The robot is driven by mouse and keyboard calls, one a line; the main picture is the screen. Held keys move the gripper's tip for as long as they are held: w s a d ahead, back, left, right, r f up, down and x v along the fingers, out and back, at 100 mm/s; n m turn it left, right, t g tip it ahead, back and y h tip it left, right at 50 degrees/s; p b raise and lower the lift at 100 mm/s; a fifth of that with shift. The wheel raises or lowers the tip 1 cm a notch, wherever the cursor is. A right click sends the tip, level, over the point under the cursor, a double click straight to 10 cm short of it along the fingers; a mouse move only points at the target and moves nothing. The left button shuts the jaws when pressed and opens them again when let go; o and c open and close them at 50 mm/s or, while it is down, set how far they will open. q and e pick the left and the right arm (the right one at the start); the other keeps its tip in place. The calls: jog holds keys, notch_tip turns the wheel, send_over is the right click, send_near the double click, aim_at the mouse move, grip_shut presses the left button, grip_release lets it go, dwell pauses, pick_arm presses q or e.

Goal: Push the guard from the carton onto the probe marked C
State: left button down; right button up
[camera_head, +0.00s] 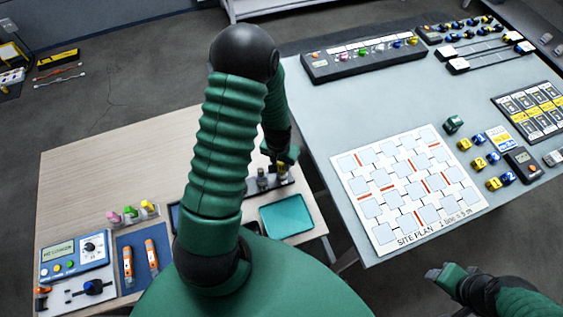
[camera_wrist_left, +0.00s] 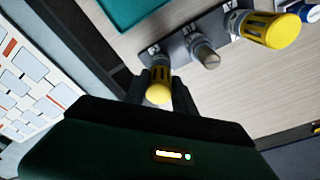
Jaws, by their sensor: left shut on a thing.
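My left gripper (camera_head: 287,158) is over the dark probe rack (camera_head: 267,190) at the wooden table's right side. In the left wrist view its fingers (camera_wrist_left: 161,88) are shut on a yellow guard (camera_wrist_left: 158,93), at the end position of the rack. Whether the guard is seated on a probe there is hidden by the fingers. A bare grey probe (camera_wrist_left: 205,52) stands beside it, and a probe wearing a yellow guard (camera_wrist_left: 272,28) stands further along. I cannot make out the carton. My right gripper (camera_head: 447,274) is empty-looking near the lower right.
A teal tray (camera_head: 287,213) lies just in front of the rack. Pink, green and yellow pieces (camera_head: 130,212) stand at the wooden table's left. The grey table (camera_head: 310,120) with a site plan (camera_head: 404,188) is to the right, across a gap.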

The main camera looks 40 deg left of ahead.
pick_arm(q)
jog(key=shift+f, duration=0.25)
dwell(0.3)
jog(key=c, duration=0.9)
grip_release()
jog(key=shift+c, duration=0.2)
jog(key=shift+o, duration=0.3)
jog(key=shift+o, duration=0.9)
jog(key=shift+r+p, duration=0.5)
jog(key=shift+r, duration=0.15)
notch_tip(320, 180, up, 6)
jog(key=p, duration=0.5)
